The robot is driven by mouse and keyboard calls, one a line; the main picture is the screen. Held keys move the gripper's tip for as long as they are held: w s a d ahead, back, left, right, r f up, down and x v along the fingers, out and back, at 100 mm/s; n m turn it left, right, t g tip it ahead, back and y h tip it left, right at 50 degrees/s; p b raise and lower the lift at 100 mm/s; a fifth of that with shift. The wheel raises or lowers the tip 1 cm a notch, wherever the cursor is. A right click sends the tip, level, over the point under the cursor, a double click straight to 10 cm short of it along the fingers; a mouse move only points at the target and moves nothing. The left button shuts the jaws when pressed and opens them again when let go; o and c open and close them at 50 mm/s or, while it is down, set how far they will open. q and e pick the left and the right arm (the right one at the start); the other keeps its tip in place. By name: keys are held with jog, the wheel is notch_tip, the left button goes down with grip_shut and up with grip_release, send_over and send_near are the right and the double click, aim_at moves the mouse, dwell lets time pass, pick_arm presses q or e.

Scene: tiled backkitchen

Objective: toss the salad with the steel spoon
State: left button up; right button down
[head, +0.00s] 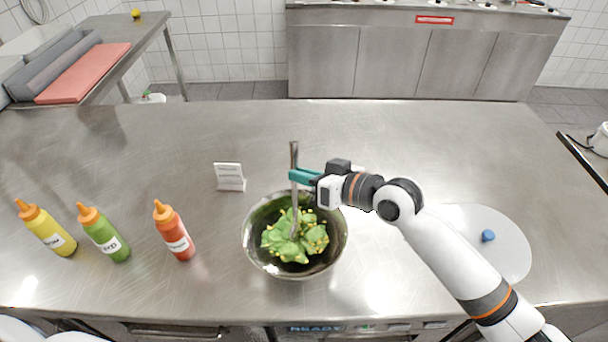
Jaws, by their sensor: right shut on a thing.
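A dark, shiny bowl (258,252) stands on the steel counter near the front middle. Green leafy salad (308,240) with small yellow bits lies in it. The steel spoon (294,157) stands nearly upright, its handle above the bowl and its lower end down among the leaves. My right gripper (297,177), with teal fingers, is shut on the spoon's handle above the bowl's far rim. The spoon's tip is hidden in the salad. My left gripper is not in view.
A red bottle (176,233), a green bottle (105,236) and a yellow bottle (48,230) stand left of the bowl. A small white sign (229,177) stands behind it. The counter's back is clear.

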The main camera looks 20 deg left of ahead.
notch_tip(320, 180, up, 13)
jog(key=p, duration=0.9)
jog(key=shift+f+p, duration=0.2)
jog(key=shift+p, duration=0.15)
